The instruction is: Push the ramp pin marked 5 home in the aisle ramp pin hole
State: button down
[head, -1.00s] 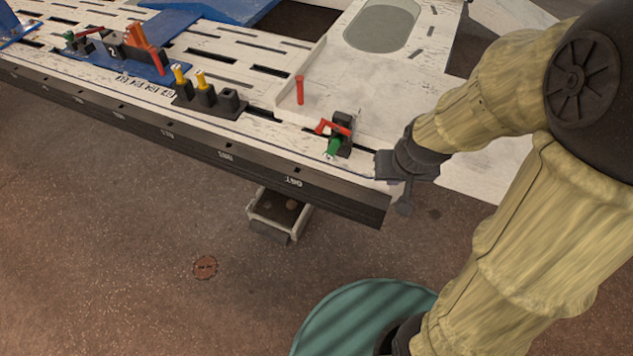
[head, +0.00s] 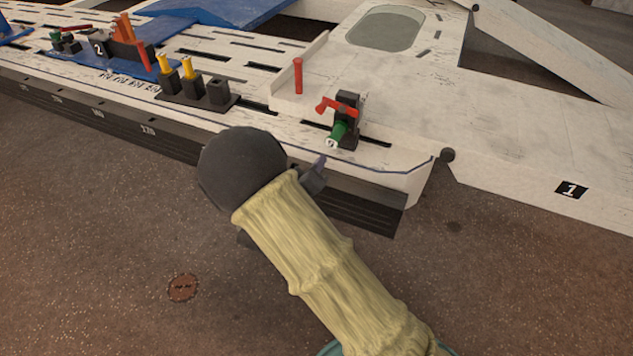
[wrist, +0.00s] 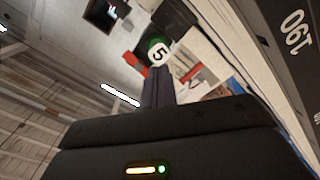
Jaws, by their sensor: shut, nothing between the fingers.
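The ramp pin marked 5 has a green body and a white numbered end. In the head view the pin (head: 337,134) sticks out of the near side of a black upright block (head: 348,112) with a red lever (head: 338,105). The hole itself is hidden by the pin and block. In the wrist view the pin's numbered face (wrist: 160,52) is just beyond my fingertips. My gripper (wrist: 158,82) is shut and empty, pointing at the pin; I cannot tell whether it touches. In the head view my gripper (head: 320,162) is partly hidden by my wrist, below the pin.
A red upright peg (head: 298,76) stands behind the block. Left of it, a black holder (head: 197,101) carries two yellow-topped pins. The white bench's front edge (head: 385,192) is close to my wrist. A white panel marked 1 (head: 572,190) lies to the right.

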aim_at(331, 143)
jog(key=shift+s+a, duration=0.15)
jog(key=shift+a, duration=0.05)
jog(key=shift+b+x, duration=0.9)
jog(key=shift+x, duration=1.65)
jog(key=shift+w+d, duration=0.2)
jog(key=shift+w, duration=0.2)
jog(key=shift+x, duration=0.75)
jog(key=shift+s+p, duration=0.1)
jog(key=shift+p, duration=0.25)
jog(key=shift+p+v, duration=0.7)
jog(key=shift+v, duration=0.3)
jog(key=shift+s+a, duration=0.2)
jog(key=shift+s, duration=0.15)
